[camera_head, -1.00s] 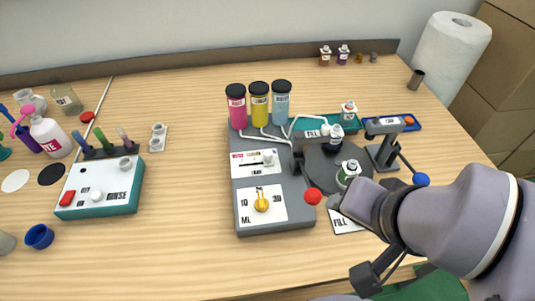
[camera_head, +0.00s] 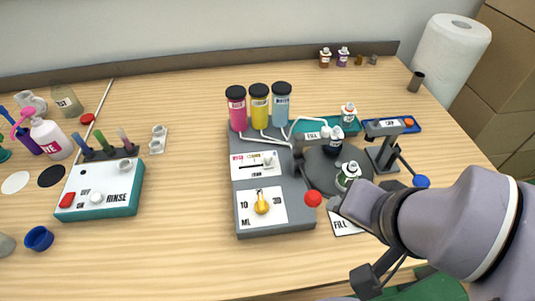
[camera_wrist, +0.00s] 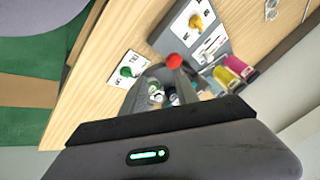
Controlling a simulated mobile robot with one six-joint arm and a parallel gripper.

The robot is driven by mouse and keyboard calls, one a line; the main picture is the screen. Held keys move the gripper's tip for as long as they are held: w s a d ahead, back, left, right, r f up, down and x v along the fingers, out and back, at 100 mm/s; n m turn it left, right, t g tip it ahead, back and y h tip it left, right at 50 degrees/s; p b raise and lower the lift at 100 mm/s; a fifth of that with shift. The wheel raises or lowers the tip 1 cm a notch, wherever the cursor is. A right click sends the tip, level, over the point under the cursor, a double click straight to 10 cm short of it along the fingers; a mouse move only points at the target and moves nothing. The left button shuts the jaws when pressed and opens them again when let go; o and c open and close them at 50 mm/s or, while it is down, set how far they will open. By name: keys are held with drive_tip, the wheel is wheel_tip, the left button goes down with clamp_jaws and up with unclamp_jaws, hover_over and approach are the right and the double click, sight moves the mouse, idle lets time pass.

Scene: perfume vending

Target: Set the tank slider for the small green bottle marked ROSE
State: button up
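The tank slider panel (camera_head: 243,172) is a white plate on the grey dispenser. Its pale knob (camera_head: 268,158) stands toward the right end of the slot, away from the pink lettering at the left. The small green bottle (camera_head: 347,177) stands upright, white-capped, at the front of the dark turntable (camera_head: 316,178); its label is too small to read. My gripper (camera_head: 338,203) is at the turntable's front right, apart from the slider and right of it. Its fingers are mostly hidden by my arm. The wrist view shows the dispenser (camera_wrist: 220,38) beyond my gripper's dark edge.
Pink (camera_head: 236,108), yellow (camera_head: 259,105) and blue (camera_head: 281,103) tanks stand behind the panel. A red-balled lever (camera_head: 313,197) rises between the slider and my gripper. A yellow dial (camera_head: 261,203) sits in front of the slider.

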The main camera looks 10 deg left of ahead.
idle(0.4)
drive_tip(key=shift+o, duration=0.8)
drive_tip(key=w+a+r+n+g+p, duration=0.1)
drive_tip(key=w+a+r+g+p, duration=0.15)
drive_tip(key=w+r+p, duration=0.7)
drive_tip(key=n+g+h+p, duration=0.2)
drive_tip(key=g+p, duration=0.1)
drive_tip(key=p, duration=1.4)
hover_over(268, 154)
wheel_tip(268, 154, down, 4)
wheel_tip(268, 154, down, 17)
drive_tip(key=b, duration=0.3)
